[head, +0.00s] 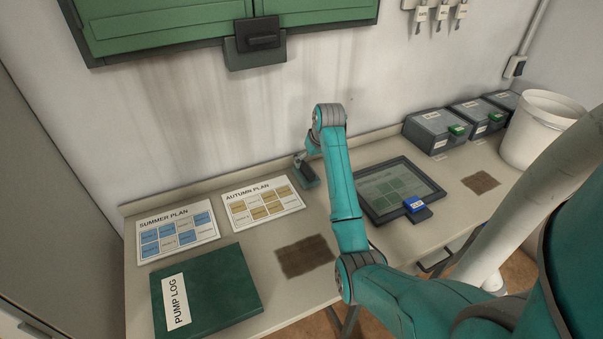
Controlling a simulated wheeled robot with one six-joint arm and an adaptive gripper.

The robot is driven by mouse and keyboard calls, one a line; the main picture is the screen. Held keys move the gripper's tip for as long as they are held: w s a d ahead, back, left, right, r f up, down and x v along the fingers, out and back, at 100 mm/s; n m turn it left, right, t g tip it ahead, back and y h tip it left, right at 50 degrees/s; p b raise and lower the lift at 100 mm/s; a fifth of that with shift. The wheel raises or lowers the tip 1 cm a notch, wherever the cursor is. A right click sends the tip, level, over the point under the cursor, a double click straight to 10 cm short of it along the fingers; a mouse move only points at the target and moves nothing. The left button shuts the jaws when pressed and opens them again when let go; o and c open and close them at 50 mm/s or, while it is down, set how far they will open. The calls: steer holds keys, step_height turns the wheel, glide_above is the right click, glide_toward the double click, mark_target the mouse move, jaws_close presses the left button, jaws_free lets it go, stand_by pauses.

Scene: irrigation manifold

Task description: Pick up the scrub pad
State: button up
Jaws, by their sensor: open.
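A small dark grey-green block (308,180) stands on the worktop against the back wall, right of the autumn plan card. It may be the scrub pad, but it is too small and partly covered to tell for certain. My gripper (301,160) is at the end of my teal arm, right at this block's upper part. It is open; its fingers are small and dark against the block, and I cannot tell whether they touch it.
The worktop (208,255) holds the summer plan card (177,232), autumn plan card (262,206), green pump log (205,292) and a tablet (367,203) with a blue tab. Two brown patches (305,257) mark it. Grey boxes (433,131) and a white bucket (540,128) stand right. A green cabinet (160,25) hangs above.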

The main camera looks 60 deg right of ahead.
mark_target(307, 169)
steer(key=x, duration=0.3)
steer(key=shift+a+x, duration=0.2)
steer(key=shift+x, duration=1.1)
steer(key=shift+a+x, duration=0.25)
steer(key=shift+x, duration=1.1)
steer(key=c, duration=1.2)
